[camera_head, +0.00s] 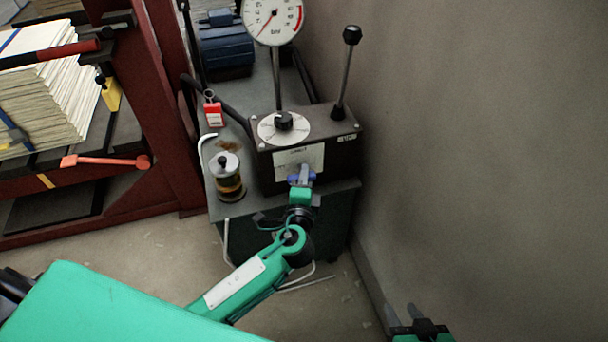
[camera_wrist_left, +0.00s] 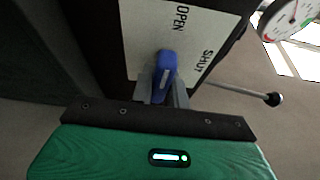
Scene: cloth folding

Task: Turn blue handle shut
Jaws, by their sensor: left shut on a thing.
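My left gripper (camera_head: 302,185) is shut on the blue handle. In the left wrist view the blue handle (camera_wrist_left: 164,68) sits between the fingers. The plate (camera_wrist_left: 135,40) there carries the words OPEN and SHUT, both to the right of the handle's top end. The handle's pivot is hidden. My right gripper (camera_head: 415,326) shows only partly at the bottom edge, away from the box; its finger gap is unclear.
The control box (camera_head: 335,150) carries a round gauge (camera_head: 271,18) and a black-knobbed lever (camera_head: 346,75). A glass-sided jar (camera_head: 228,180) stands left of it, near a red tag (camera_head: 213,113). A red rack (camera_head: 165,110) is at left; a bare wall (camera_head: 480,150) closes the right.

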